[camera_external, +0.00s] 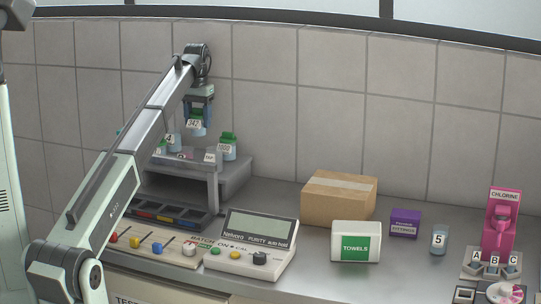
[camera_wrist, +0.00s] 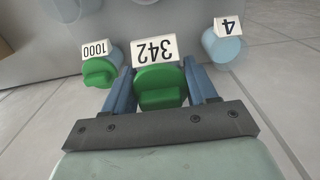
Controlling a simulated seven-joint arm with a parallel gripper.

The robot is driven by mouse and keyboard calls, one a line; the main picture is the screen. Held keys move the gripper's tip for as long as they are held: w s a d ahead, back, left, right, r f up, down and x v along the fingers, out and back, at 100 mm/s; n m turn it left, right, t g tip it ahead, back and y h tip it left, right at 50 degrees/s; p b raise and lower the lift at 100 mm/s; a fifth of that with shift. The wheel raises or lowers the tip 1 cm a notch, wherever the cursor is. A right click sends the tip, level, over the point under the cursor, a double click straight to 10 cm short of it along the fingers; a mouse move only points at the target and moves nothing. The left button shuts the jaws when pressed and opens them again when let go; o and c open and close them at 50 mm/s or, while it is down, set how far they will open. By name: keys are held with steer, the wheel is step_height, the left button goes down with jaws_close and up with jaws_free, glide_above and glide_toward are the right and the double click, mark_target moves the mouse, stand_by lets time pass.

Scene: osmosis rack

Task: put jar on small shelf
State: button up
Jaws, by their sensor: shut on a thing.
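My gripper (camera_external: 198,112) is shut on a jar with a green lid and a white tag reading 342 (camera_external: 195,125). In the wrist view, the jar's green lid (camera_wrist: 160,88) sits between my two blue fingers (camera_wrist: 160,98). In the camera_external view the jar appears above the small grey shelf (camera_external: 214,187). Whether its base touches anything is unclear. A jar tagged 1000 (camera_external: 228,149), with a green lid, stands at the shelf's right side. A pale blue jar tagged 4 (camera_external: 171,142) is to the left of the held jar.
Jar 1000 (camera_wrist: 100,72) and jar 4 (camera_wrist: 225,47) flank the held jar closely in the wrist view. A tester console (camera_external: 250,245), cardboard box (camera_external: 338,198), towel pack (camera_external: 355,242), purple box (camera_external: 405,222) and jar 5 (camera_external: 439,240) stand on the counter to the right.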

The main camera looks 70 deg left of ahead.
mark_target(200, 110)
steer(key=shift+f, duration=3.3)
steer(key=shift+f, duration=0.15)
steer(key=o, duration=1.1)
steer(key=shift+c, duration=0.2)
step_height(200, 110, up, 12)
steer(key=shift+r, duration=0.15)
